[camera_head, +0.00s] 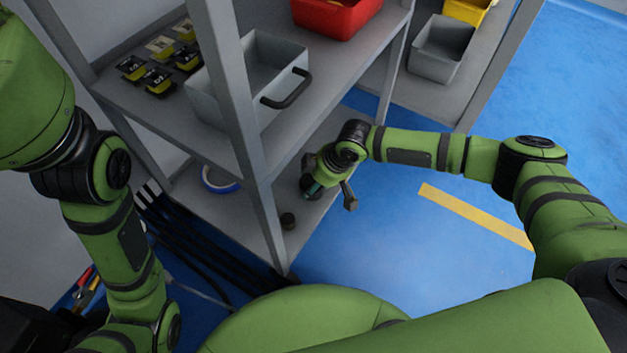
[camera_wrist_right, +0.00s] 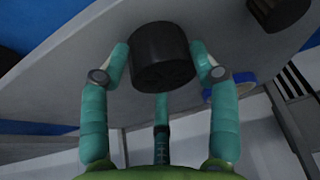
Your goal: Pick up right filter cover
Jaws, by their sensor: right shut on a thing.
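My right gripper (camera_head: 313,188) reaches in over the lower shelf (camera_head: 258,232) from its right edge. In the right wrist view its teal fingers (camera_wrist_right: 160,62) are shut on the sides of a black round cover, the right filter cover (camera_wrist_right: 160,50). The cover is close to the grey shelf surface; I cannot tell whether it still touches it. A second black filter cover (camera_head: 288,220) stands on the lower shelf nearer the front post, and it also shows at the top of the right wrist view (camera_wrist_right: 278,10). My left gripper is out of view.
A blue tape roll (camera_head: 220,180) lies on the lower shelf, left of the covers. The upper shelf holds a grey bin (camera_head: 248,85) with a black handle, a red bin (camera_head: 337,15) and several black-yellow packs (camera_head: 160,75). A grey post (camera_head: 245,140) stands left of the gripper. Black cables (camera_head: 190,250) run along the left.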

